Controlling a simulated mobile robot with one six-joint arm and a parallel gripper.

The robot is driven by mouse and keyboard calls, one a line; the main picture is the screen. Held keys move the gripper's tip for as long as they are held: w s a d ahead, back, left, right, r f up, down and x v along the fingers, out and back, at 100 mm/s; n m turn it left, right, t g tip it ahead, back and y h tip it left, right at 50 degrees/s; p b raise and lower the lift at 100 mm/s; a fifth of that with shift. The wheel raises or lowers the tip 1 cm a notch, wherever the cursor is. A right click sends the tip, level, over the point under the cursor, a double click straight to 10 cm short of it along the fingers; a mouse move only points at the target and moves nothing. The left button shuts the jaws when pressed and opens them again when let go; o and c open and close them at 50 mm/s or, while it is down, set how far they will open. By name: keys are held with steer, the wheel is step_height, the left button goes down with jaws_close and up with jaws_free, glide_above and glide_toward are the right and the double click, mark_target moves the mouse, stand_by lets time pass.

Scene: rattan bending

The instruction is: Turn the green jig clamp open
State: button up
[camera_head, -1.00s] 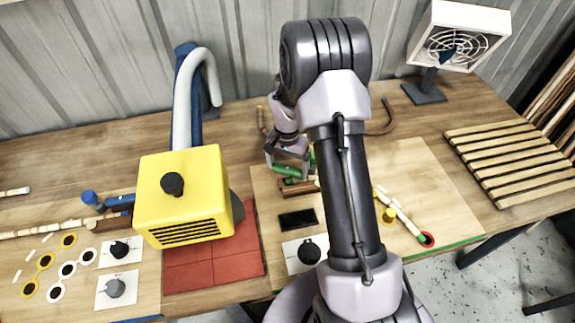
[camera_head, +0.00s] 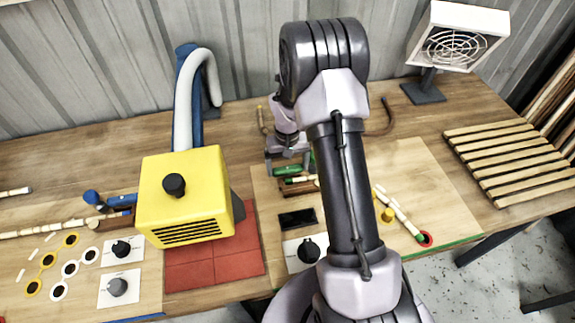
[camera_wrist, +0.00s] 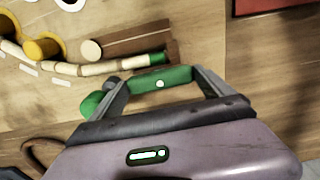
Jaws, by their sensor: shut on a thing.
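The green jig clamp (camera_wrist: 162,79) shows in the wrist view as a green bar with a pale dot, with a round green knob (camera_wrist: 91,103) at its left. My gripper (camera_wrist: 160,84) has its two fingers at either end of the bar, shut on the clamp. In the head view my gripper (camera_head: 288,166) is low over the bench behind my arm, and the green clamp (camera_head: 289,171) shows between its fingers. A brown wooden jig block (camera_wrist: 125,48) lies just beyond the clamp. A pale jointed rattan pole (camera_wrist: 100,68) with a green end lies along it.
A blue clamp (camera_head: 92,198) lies farther left. A fan (camera_head: 450,40) and a slatted rack (camera_head: 508,160) stand at the right. My arm hides part of the bench.

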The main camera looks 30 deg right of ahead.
stand_by(0.4)
steer(key=o, duration=1.1)
